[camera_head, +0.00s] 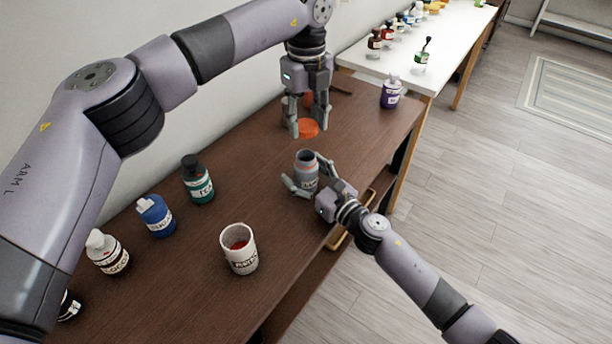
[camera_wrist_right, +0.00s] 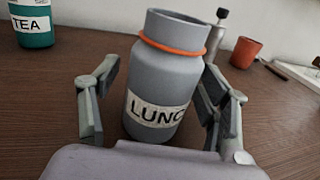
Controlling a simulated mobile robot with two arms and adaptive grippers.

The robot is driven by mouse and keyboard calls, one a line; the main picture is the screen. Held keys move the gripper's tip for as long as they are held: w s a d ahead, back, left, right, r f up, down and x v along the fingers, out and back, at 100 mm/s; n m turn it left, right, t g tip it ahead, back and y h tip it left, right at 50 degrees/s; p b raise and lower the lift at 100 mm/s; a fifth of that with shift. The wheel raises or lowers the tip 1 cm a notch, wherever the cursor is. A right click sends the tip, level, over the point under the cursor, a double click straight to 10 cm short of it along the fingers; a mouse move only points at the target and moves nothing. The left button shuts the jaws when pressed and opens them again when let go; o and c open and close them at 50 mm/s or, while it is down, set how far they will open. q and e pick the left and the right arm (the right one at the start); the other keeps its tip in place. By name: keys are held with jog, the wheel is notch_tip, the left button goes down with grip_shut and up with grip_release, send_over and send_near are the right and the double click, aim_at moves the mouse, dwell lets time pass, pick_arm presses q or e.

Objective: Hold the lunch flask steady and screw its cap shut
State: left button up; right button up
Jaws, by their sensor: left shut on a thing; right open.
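The lunch flask (camera_head: 306,172) is a grey jar with a LUNCH label, standing upright and uncapped on the brown counter. In the right wrist view the flask (camera_wrist_right: 165,75) shows an open mouth and an orange ring round its neck. My right gripper (camera_head: 304,178) is open, with one finger on each side of the flask; its fingers (camera_wrist_right: 160,108) look apart from the flask's sides. My left gripper (camera_head: 307,130) points down behind the flask, shut on the orange cap (camera_head: 307,127). The cap is partly hidden by the fingers.
A teal tea jar (camera_head: 198,182), a blue jar (camera_head: 155,215), a white-topped jar (camera_head: 107,252) and a white cup (camera_head: 239,250) stand on the counter's left part. A purple jar (camera_head: 390,93) stands at the far end. An orange cup (camera_wrist_right: 245,52) is behind the flask.

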jog(key=shift+c, duration=0.4)
grip_shut()
dwell(0.5)
